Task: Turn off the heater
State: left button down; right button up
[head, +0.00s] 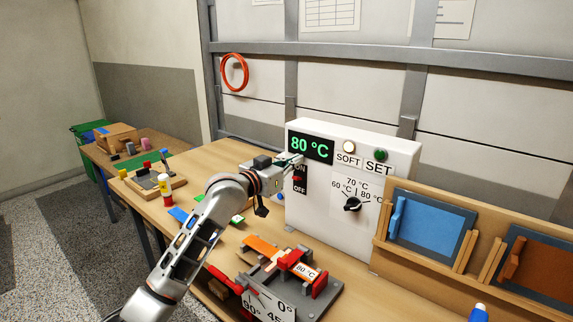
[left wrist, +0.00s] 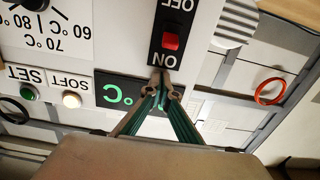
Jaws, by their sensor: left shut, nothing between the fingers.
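The heater (head: 320,238) is a white box standing on the table. Its green display (head: 310,145) reads 80 °C. Below the display is a black switch panel with a red switch (head: 299,180), marked ON above and OFF below. The red switch also shows in the left wrist view (left wrist: 171,42), where the panel appears upside down. My left gripper (head: 296,160) is shut and empty. Its fingertips (left wrist: 165,80) are at the ON end of the panel, apart from the red switch in that view. Contact with the panel cannot be told. My right gripper is not in view.
The heater front also has a black dial (head: 352,204), a white SOFT button (head: 349,147) and a green SET button (head: 380,155). A bending jig (head: 325,290) stands in front of the heater. A wooden rack (head: 440,268) with blue and brown panels is at right.

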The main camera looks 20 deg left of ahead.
aim_at(297, 178)
pick_arm(q)
jog(key=f, duration=0.1)
jog(key=s+f, duration=0.1)
jog(key=f, duration=0.1)
jog(key=shift+s+a, duration=0.2)
jog(key=shift+a, duration=0.1)
jog(key=shift+f, duration=0.3)
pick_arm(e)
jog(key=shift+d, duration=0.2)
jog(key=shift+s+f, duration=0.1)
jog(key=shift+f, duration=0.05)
